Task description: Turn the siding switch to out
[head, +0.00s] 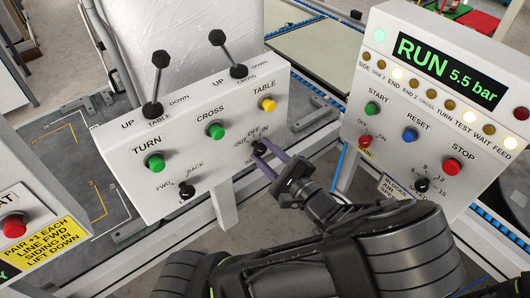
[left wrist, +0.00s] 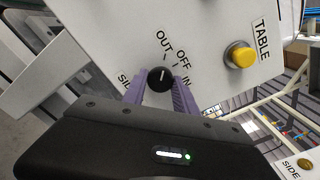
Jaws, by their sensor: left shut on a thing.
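The siding switch (head: 259,149) is a small black rotary knob low on the right part of the white sloping panel (head: 215,172). The labels OUT, OFF and IN stand around it. In the left wrist view the knob (left wrist: 160,79) has a white mark pointing roughly up, toward the OUT and OFF side; I cannot tell exactly which label it meets. My left gripper (head: 257,151) is shut on the knob, with one purple finger on each side. The fingers also show in the left wrist view (left wrist: 161,88). The SIDING label is partly hidden by a finger. My right gripper is not in view.
Close by are the yellow TABLE button (head: 268,104), green CROSS button (head: 217,131), green TURN button (head: 154,163) and FWD/BACK knob (head: 187,190). Two black levers (head: 156,85) (head: 232,58) rise behind. A second panel (head: 400,110) showing RUN 5.5 bar stands at right.

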